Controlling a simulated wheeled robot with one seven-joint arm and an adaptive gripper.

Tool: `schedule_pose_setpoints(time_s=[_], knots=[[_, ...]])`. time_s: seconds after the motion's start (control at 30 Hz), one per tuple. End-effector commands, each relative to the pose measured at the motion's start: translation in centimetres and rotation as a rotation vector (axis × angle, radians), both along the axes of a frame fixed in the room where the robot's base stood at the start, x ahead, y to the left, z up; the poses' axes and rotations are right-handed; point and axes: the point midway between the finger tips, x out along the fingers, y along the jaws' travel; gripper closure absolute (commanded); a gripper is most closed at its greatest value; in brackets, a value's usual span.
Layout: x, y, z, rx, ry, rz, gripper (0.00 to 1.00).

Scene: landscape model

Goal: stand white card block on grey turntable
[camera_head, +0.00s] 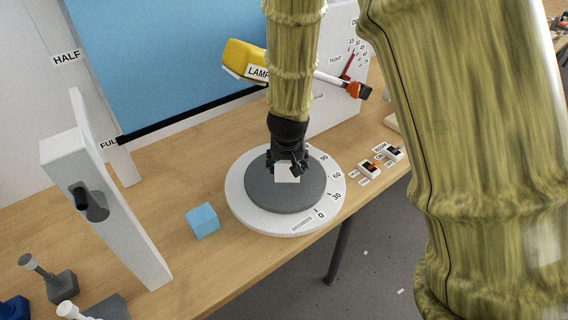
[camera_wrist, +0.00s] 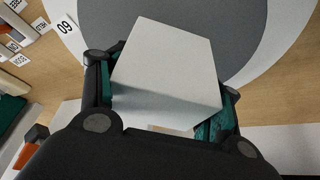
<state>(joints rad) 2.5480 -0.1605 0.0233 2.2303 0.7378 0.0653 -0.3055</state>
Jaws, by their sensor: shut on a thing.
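The white card block (camera_head: 286,174) is between the fingers of my gripper (camera_head: 287,163), over the grey turntable (camera_head: 262,195). In the wrist view the white block (camera_wrist: 168,62) fills the space between the two fingers of my gripper (camera_wrist: 160,105), which are shut on its sides. The grey disc of the turntable (camera_wrist: 225,30) shows behind the block. I cannot tell whether the block's underside touches the disc. The block's far side is hidden.
A white ring with degree marks (camera_head: 240,213) surrounds the disc. A blue cube (camera_head: 202,221) stands left of it. A yellow lamp (camera_head: 244,59) is behind, small switches (camera_head: 369,169) are at right, and a white upright panel (camera_head: 110,205) is at left. The table's front edge is close.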

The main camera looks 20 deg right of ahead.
Motion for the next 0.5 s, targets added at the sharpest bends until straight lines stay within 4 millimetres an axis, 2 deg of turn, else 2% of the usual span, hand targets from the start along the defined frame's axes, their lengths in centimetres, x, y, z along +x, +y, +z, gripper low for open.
schedule_pose_setpoints(time_s=[0.1, 0.37, 0.5], knots=[[1.3, 0.1, 0.0, -0.001, 0.000, 0.001, 0.49], [2.7, 0.2, -0.2, -0.002, -0.001, 0.001, 0.49], [2.6, 0.2, -1.7, 0.003, 0.003, -0.001, 0.49]])
